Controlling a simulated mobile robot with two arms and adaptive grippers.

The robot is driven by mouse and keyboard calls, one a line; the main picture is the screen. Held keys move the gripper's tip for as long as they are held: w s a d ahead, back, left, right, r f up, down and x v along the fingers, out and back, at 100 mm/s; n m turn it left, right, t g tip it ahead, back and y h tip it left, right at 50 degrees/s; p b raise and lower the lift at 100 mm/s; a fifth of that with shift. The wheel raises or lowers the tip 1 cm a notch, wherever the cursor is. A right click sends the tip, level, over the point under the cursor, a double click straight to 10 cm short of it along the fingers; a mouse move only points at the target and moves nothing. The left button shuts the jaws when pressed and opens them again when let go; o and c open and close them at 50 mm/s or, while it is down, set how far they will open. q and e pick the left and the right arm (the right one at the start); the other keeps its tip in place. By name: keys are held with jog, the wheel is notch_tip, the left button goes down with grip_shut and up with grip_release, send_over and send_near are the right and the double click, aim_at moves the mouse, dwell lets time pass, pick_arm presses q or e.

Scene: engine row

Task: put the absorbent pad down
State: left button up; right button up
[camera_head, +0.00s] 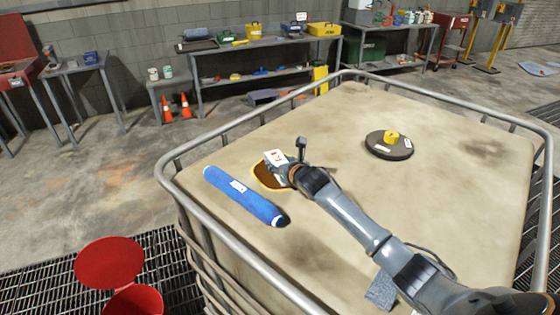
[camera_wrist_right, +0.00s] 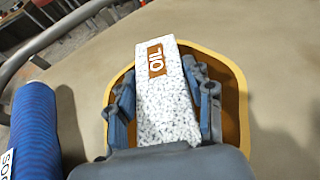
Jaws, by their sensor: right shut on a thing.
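The absorbent pad (camera_wrist_right: 165,118) is a white, grey-speckled block with a brown OIL label; its labelled end also shows in the head view (camera_head: 276,157). My right gripper (camera_wrist_right: 164,85) is shut on it, one finger on each long side. In the head view the right gripper (camera_head: 288,174) is over a brown patch with a yellow-orange rim (camera_head: 262,174) on the tan tank top (camera_head: 340,125). The patch also shows behind the pad in the wrist view (camera_wrist_right: 233,100). I cannot tell whether the pad touches it. My left gripper is not in view.
A blue labelled roll (camera_head: 240,195) lies just left of the patch. A dark round lid with a yellow cap (camera_head: 389,146) sits farther right. A grey piece (camera_head: 381,290) lies near my right arm. A metal rail (camera_head: 245,118) surrounds the top. The far middle of the top is clear.

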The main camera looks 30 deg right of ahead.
jog(key=shift+f, duration=0.1)
jog(key=o, duration=1.1)
jog(key=shift+s, duration=0.1)
jog(key=v, duration=1.2)
